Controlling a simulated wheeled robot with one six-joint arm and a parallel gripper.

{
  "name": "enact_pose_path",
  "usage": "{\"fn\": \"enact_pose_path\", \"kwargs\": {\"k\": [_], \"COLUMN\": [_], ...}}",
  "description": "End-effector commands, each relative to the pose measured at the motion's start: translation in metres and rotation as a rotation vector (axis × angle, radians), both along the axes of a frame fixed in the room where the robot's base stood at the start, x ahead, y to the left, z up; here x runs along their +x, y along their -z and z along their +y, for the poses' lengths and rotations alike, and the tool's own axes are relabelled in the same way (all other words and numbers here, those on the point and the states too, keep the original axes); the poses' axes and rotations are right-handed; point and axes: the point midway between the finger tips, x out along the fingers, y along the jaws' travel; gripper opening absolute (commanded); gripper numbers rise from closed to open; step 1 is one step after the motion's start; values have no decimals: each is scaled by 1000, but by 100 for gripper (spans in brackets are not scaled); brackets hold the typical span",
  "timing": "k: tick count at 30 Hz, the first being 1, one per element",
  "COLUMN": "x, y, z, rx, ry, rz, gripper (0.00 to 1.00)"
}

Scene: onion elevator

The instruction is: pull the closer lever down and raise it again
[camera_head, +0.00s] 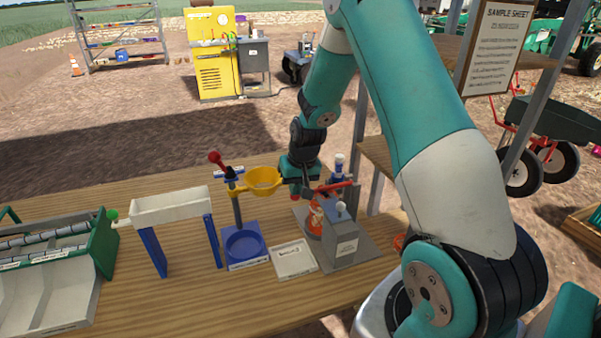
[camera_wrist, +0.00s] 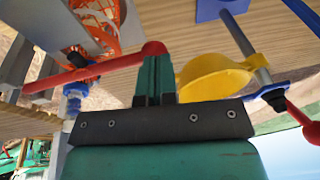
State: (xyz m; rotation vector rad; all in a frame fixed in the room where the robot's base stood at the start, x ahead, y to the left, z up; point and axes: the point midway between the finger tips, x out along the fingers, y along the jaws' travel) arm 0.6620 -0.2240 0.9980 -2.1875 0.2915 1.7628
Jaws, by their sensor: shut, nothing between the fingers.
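The closer (camera_head: 342,240) is a grey stand on a grey plate near the right end of the table. Its red lever (camera_head: 336,187) sticks out to the left, close to level. In the wrist view the lever (camera_wrist: 108,62) runs from its pivot at left to a red ball (camera_wrist: 155,48) at its free end. My gripper (camera_head: 297,190) is at this free end. In the wrist view my gripper (camera_wrist: 156,70) is shut with nothing between its fingers, and the ball shows right at the fingertips. I cannot tell whether they touch.
A yellow funnel (camera_head: 262,181) on a post with a blue base (camera_head: 243,246) stands just left of my gripper; it is close by in the wrist view (camera_wrist: 215,75). Orange netting (camera_head: 314,218) sits at the closer. A white tray (camera_head: 293,259) lies in front.

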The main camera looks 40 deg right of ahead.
Motion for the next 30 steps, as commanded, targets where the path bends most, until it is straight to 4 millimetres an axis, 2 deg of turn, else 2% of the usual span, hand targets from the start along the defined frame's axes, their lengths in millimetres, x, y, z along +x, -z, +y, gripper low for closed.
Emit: {"fn": "enact_pose_path", "kwargs": {"k": [5, 8, 14, 17, 24, 30], "x": [0, 0, -4, -6, -16, -20], "y": [-1, -8, -47, -60, -110, -133], "z": [0, 1, 6, 7, 12, 14], "rx": [0, 1, 0, -3, -1, 1], "ry": [0, -1, -4, -4, -4, -4], "rz": [0, 0, -1, -7, -6, -2], "gripper": [0, 0, 0, 0, 0, 0]}}
